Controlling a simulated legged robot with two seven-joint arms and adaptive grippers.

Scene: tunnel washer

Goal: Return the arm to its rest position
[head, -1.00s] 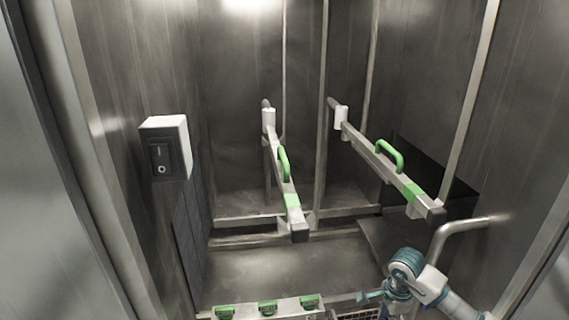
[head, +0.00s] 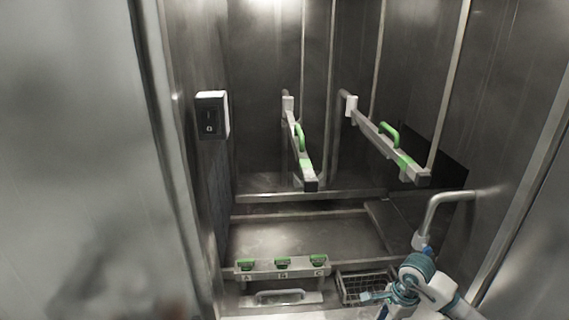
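My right arm comes in at the lower right, and its teal and white gripper (head: 378,303) is near the bottom edge in the head view. The gripper is small and partly cut off, so I cannot tell whether it is open or shut. I see nothing held in it. It appears in front of a wire basket (head: 352,287), overlapping its right side in the picture. My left arm and gripper are not in view.
A metal pipe handle (head: 436,211) rises behind my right arm. A panel with several green clips (head: 281,267) lies left of the basket. Two bars with green handles (head: 300,137) (head: 388,134) jut out inside the washer. A black switch (head: 210,118) is on the left wall.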

